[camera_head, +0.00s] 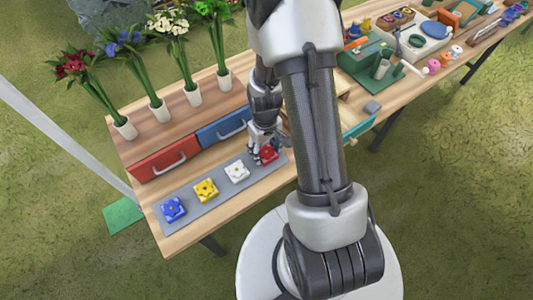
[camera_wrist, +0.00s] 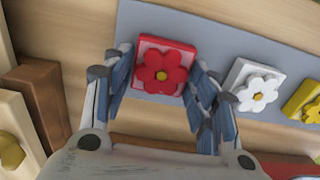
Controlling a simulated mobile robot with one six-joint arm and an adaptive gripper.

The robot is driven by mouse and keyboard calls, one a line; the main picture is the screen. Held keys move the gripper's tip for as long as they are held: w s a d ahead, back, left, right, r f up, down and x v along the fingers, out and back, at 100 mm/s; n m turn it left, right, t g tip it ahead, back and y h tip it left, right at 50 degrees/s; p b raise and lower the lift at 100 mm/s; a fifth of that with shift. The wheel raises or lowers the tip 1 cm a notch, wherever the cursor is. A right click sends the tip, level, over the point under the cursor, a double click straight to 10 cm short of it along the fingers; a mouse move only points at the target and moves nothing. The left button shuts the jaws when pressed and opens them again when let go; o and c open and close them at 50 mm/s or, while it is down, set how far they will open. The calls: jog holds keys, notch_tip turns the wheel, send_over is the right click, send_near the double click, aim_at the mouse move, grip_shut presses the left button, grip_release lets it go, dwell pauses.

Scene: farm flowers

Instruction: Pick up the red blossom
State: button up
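In the head view the red blossom (camera_head: 268,153) is at the right end of the strip, partly hidden by my gripper (camera_head: 262,142). In the wrist view my gripper (camera_wrist: 160,82) is open, with one finger set on each side of the red tile. The left fingers are close to the tile's edge, and I cannot tell whether they touch it.
White (camera_head: 237,171), yellow (camera_head: 206,190) and blue (camera_head: 173,208) blossom tiles share the strip. Behind are a red drawer (camera_head: 165,158), a blue drawer (camera_head: 222,128) and several flower vases. Brown and cream wooden blocks (camera_wrist: 40,95) stand left in the wrist view.

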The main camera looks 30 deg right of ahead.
jog(key=c, duration=0.6)
jog(key=shift+o, duration=0.2)
